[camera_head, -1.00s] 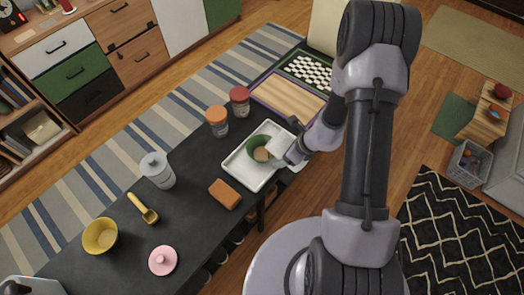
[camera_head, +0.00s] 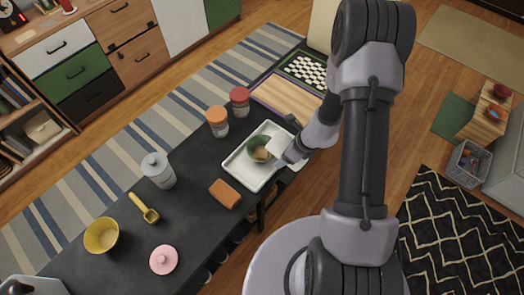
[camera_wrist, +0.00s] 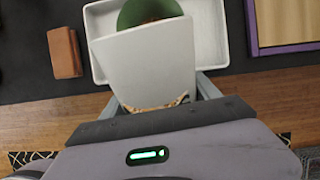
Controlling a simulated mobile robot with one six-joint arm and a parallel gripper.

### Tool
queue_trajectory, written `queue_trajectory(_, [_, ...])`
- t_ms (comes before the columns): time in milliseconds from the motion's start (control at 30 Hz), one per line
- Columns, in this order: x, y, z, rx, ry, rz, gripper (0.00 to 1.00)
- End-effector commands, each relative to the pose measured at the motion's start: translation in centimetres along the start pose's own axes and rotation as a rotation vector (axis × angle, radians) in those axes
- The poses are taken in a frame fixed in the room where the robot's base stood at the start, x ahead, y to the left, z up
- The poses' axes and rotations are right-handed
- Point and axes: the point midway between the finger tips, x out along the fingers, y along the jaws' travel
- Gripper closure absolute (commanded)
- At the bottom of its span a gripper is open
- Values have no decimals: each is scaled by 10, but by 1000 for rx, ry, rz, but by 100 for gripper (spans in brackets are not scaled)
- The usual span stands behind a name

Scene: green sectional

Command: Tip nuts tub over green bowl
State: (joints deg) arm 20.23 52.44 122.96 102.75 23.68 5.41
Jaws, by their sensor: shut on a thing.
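The green bowl (camera_head: 259,146) sits in a white tray (camera_head: 236,171) on the dark table, with something light brown in it. In the wrist view part of the bowl (camera_wrist: 140,10) shows beyond the tub. My gripper (camera_wrist: 160,95) is shut on the white nuts tub (camera_wrist: 145,62). The tub is tilted, its far end over the near side of the bowl. Some tan bits show at its end nearest my gripper. In the head view the tub (camera_head: 276,147) is small beside the bowl, and my wrist partly hides it.
A brown block (camera_head: 225,193) lies left of the tray. Orange-lidded (camera_head: 217,121) and red-lidded (camera_head: 240,101) jars stand behind it. A glass jar (camera_head: 158,170), yellow scoop (camera_head: 144,208), yellow bowl (camera_head: 101,235) and pink lid (camera_head: 163,260) are farther left. A wooden board (camera_head: 289,95) lies beyond.

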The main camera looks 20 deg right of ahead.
Motion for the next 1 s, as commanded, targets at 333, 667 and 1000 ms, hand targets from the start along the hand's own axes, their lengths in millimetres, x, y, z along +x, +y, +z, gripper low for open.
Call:
queue_trajectory(333, [0, 0, 0, 0, 3, 0, 88])
queue_trajectory(667, [-2, 0, 0, 0, 30, 0, 88])
queue_trajectory(1000, [-3, 0, 1, 0, 35, 0, 88])
